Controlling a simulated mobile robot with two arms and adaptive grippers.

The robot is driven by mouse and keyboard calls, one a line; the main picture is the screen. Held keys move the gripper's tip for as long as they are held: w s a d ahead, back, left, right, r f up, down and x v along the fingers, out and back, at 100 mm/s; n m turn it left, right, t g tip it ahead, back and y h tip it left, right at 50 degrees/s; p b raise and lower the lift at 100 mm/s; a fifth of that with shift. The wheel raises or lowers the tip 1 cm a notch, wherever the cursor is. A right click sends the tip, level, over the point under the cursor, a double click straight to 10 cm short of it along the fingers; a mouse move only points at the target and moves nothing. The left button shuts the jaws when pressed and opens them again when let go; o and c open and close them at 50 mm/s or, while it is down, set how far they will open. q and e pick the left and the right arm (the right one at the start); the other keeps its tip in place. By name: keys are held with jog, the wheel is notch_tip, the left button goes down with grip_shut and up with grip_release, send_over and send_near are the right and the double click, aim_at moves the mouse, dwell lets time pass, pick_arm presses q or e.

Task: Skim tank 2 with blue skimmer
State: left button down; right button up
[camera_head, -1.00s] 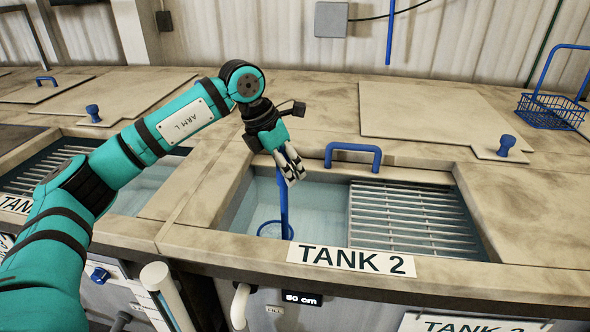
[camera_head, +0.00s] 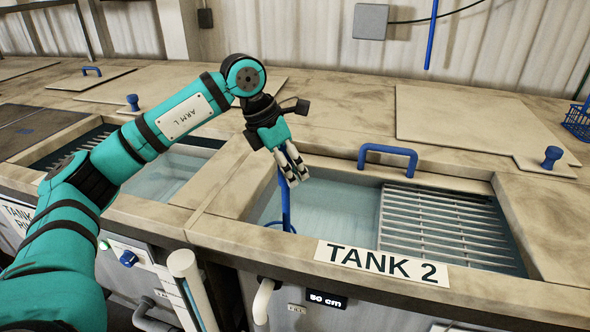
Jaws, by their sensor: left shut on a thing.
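Tank 2 (camera_head: 300,254) has its label on the front rim and an open bay with clear water (camera_head: 335,222) on the left and a slatted grate on the right. My left gripper (camera_head: 292,176) is above the left part of this opening, shut on the upright handle of the blue skimmer (camera_head: 285,208). The skimmer hangs down into the tank. Its hoop is mostly hidden behind the front rim, with only a small blue edge showing. My right gripper is not in view.
A blue bar handle (camera_head: 388,150) stands at the back edge of the opening. The metal grate (camera_head: 435,225) covers the right side. A lid with a blue knob (camera_head: 552,155) lies behind. A blue basket (camera_head: 577,122) is at the far right.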

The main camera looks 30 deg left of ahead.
pick_arm(q)
jog(key=shift+r, duration=0.1)
notch_tip(320, 180, up, 15)
jog(key=p, duration=1.1)
dwell(0.4)
